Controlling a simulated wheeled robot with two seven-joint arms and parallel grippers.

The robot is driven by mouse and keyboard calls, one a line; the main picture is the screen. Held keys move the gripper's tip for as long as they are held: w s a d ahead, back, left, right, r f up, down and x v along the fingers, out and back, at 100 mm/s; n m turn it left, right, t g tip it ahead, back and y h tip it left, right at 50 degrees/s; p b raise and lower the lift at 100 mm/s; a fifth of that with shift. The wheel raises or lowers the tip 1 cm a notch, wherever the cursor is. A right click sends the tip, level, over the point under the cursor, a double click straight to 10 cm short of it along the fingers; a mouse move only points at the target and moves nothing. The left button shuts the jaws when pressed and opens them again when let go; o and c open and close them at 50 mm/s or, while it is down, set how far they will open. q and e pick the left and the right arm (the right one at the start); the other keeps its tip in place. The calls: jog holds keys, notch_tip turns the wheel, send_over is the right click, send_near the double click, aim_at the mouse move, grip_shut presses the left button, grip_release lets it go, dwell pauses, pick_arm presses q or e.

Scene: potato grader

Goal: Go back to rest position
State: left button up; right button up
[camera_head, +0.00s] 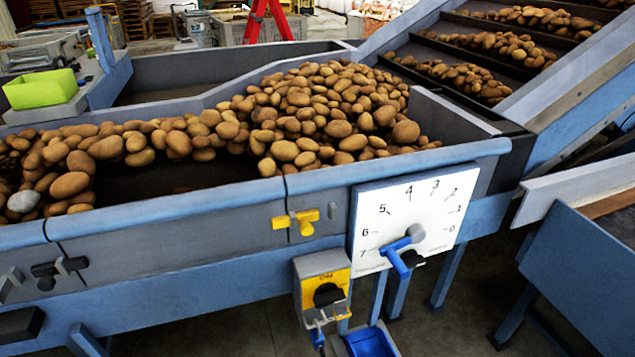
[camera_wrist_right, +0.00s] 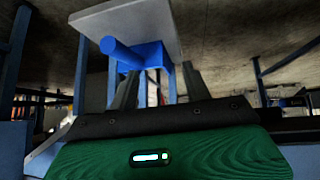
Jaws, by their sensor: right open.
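My right gripper (camera_wrist_right: 159,70) shows in the right wrist view, its two dark fingers apart on either side of a blue part. I see nothing held between them. Beyond the fingertips a blue block with a stubby cylinder (camera_wrist_right: 122,53) sits under a pale plate (camera_wrist_right: 130,22); I cannot tell whether the fingers touch it. Neither gripper shows in the head view. There, a white dial plate (camera_head: 430,205) numbered 0 to 7 is on the grader's front, with a blue lever (camera_head: 396,256) pointing down and left of its grey hub.
The blue-grey grader trough (camera_head: 170,210) holds many potatoes (camera_head: 330,115). A switch box (camera_head: 322,285) with a black knob hangs below the front edge, above a blue tray (camera_head: 370,342). A yellow latch (camera_head: 295,220) projects from the front. A blue panel (camera_head: 585,270) stands at the right.

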jog(key=s+d+f+g+p, duration=0.2)
jog(key=s+d+f+g, duration=0.15)
jog(key=s+f, duration=0.35)
jog(key=s+d+f+g+p, duration=0.25)
jog(key=s+d+f, duration=0.25)
jog(key=f, duration=0.4)
pick_arm(q)
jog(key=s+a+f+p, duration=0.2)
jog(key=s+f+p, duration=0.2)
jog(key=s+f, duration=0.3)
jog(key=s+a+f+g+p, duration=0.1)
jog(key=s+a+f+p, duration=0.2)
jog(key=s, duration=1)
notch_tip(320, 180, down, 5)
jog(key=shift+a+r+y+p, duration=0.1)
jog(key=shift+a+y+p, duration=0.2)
jog(key=shift+p, duration=0.9)
pick_arm(e)
jog(key=s+d+f, duration=0.2)
jog(key=s+f, duration=0.2)
jog(key=s, duration=0.4)
jog(key=s+d+f+g, duration=0.1)
jog(key=s+d+f, duration=0.1)
jog(key=s+f, duration=0.3)
jog(key=s, duration=0.4)
jog(key=shift+s+d+f+h, duration=0.2)
jog(key=shift+d+f+h, duration=0.05)
jog(key=shift+h, duration=0.15)
